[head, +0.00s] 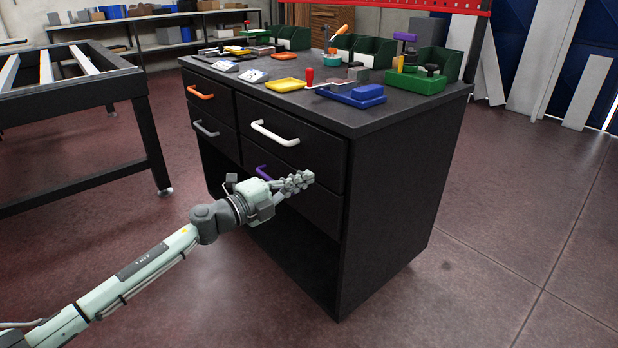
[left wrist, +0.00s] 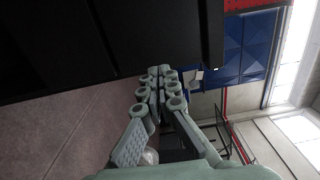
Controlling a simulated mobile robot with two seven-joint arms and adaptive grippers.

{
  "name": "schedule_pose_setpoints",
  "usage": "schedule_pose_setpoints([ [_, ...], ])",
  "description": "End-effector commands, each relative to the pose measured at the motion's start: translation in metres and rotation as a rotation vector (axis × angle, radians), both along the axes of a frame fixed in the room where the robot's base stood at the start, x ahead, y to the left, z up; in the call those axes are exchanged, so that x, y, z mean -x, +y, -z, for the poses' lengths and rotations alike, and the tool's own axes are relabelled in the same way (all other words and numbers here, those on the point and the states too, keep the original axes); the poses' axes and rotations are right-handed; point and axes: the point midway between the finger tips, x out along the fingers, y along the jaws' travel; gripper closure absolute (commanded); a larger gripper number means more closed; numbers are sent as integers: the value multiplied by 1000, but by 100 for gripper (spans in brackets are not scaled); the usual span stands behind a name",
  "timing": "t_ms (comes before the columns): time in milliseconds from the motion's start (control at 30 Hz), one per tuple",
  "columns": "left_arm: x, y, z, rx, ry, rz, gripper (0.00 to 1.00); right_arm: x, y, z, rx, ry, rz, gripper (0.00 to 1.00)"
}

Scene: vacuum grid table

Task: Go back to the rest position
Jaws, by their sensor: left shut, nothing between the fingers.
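My left gripper (head: 298,182) is shut and empty. In the head view it is in front of the black cabinet (head: 400,190), near the lower right drawer with the purple handle (head: 268,174), which the gripper partly hides. I cannot tell whether the gripper touches the cabinet. In the left wrist view my gripper fingers (left wrist: 160,88) are closed together, with the dark cabinet (left wrist: 150,35) above them. My right gripper is not in view.
The white (head: 274,132), orange (head: 200,93) and grey (head: 205,129) handles are on drawers that look closed. A black frame table (head: 150,130) stands left. Floor at right is clear.

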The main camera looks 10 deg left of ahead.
Motion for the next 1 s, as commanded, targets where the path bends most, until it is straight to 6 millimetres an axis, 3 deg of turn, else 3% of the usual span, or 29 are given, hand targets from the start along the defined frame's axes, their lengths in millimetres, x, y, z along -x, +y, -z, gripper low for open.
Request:
schedule_pose_setpoints([
  [100,22,19,4,-3,2,0,100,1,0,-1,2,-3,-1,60],
  [300,45,38,3,0,3,1,100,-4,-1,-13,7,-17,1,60],
  [467,52,44,3,23,10,-18,100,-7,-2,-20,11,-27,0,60],
  [600,53,57,19,206,96,-192,100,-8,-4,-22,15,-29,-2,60],
  [667,58,75,41,332,184,-337,100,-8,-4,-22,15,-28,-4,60],
  [767,83,113,99,526,386,-619,100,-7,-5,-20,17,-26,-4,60],
  [867,123,141,158,641,579,-844,100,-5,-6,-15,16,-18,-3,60],
  [1000,197,161,233,736,847,-1108,100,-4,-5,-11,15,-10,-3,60],
])
